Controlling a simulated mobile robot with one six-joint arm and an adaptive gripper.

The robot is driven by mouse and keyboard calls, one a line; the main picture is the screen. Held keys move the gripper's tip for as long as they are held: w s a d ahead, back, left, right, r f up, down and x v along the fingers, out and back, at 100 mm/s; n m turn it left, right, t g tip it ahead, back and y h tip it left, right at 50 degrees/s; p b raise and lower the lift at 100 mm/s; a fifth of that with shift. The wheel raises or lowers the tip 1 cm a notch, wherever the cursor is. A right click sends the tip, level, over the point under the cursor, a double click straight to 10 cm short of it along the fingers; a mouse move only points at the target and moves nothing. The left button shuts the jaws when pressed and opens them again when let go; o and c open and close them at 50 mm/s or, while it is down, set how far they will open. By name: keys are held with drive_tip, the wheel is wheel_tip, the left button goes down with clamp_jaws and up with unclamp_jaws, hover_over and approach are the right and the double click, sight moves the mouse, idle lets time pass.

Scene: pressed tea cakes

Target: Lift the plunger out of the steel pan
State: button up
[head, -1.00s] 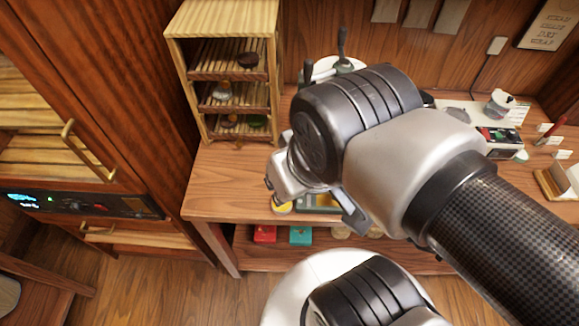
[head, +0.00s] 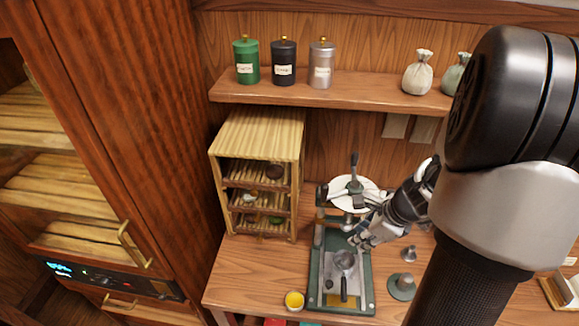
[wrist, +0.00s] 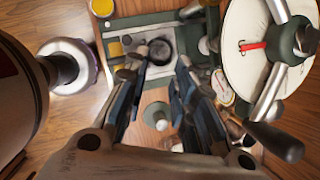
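A round steel vessel with a dark handle, which looks like the steel pan (head: 344,261), sits in the green-framed press (head: 313,270). In the wrist view it is a dark round opening (wrist: 160,50) beyond my fingers. I cannot clearly make out a plunger in it. A separate steel-stemmed knob on a green disc (head: 402,287) stands to the right of the press, and the disc also shows in the wrist view (wrist: 157,116). My gripper (head: 362,240) is above the press's right side, behind the pan. Its fingers (wrist: 168,75) are apart with nothing between them.
A white dial (wrist: 262,50) with levers rises at the press's back, close to my gripper. A yellow cup (head: 294,299) stands front left. A wooden rack (head: 258,135) is left of the press. A shelf (head: 340,95) with canisters is above. Bare tabletop (head: 250,265) lies left.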

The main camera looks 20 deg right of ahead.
drive_tip(key=s+d+f+m, duration=0.2)
drive_tip(key=s+d+m, duration=0.1)
drive_tip(key=m, duration=0.2)
drive_tip(key=b, duration=0.5)
approach(345, 256)
wheel_tip(345, 256, down, 3)
drive_tip(key=b+x, duration=0.1)
drive_tip(key=x, duration=0.2)
drive_tip(key=w+b+x, duration=0.1)
drive_tip(key=x, duration=0.2)
drive_tip(key=shift+r, duration=0.25)
clamp_jaws()
drive_tip(key=shift+r, duration=0.1)
